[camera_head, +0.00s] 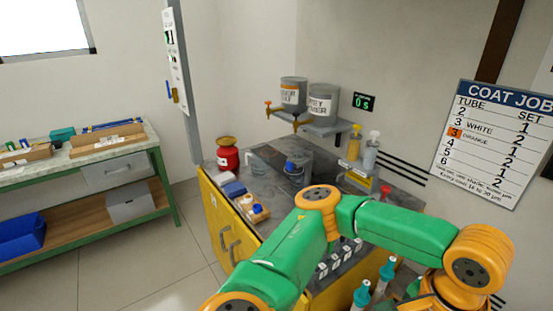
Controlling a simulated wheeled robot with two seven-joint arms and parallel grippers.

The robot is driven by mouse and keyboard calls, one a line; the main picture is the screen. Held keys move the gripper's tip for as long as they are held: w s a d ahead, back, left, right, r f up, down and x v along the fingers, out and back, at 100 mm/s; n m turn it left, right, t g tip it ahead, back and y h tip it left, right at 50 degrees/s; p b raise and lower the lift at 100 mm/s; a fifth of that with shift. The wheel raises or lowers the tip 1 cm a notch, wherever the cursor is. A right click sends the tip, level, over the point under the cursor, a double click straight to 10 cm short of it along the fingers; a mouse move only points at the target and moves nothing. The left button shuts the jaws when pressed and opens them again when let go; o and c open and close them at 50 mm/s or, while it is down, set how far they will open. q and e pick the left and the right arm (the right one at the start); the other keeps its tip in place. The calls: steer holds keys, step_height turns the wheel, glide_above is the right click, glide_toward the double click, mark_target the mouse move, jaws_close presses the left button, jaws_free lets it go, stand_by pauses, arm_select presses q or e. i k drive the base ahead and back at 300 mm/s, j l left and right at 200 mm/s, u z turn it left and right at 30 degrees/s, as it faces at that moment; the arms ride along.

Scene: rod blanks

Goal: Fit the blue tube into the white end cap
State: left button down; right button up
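No gripper of mine shows in this view; only green and orange arm links cross the front of the cabinet. I cannot clearly identify the blue tube. A small blue-topped dark piece (291,168) stands at the clear tank on the cabinet top. Thin blue lengths (112,126) lie at the back of the left bench, too small to tell as tubes. A small wooden holder (258,215) at the cabinet's left front edge carries a white piece (247,200), possibly the white end cap, and an orange one.
The yellow cabinet (222,235) has a dark top bearing a red container (228,155), a clear tank (265,165) and pump bottles (371,152). Two grey dispensers (323,101) sit on a wall shelf above. The green bench (160,190) stands left, with open floor between.

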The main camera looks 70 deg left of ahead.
mark_target(248, 202)
steer(key=k+j, duration=0.15)
steer(key=j, duration=0.35)
steer(key=k+j+z, duration=0.15)
steer(key=j, duration=0.3)
steer(key=k+j, duration=0.1)
steer(key=j, duration=0.35)
steer(key=k+j+z, duration=0.1)
steer(key=j, duration=0.4)
steer(key=k+j+z, duration=0.1)
steer(key=j, duration=0.35)
steer(key=k+j, duration=0.3)
steer(key=k+j+z, duration=0.15)
steer(key=j, duration=0.4)
steer(key=k+j, duration=0.25)
steer(key=j, duration=0.15)
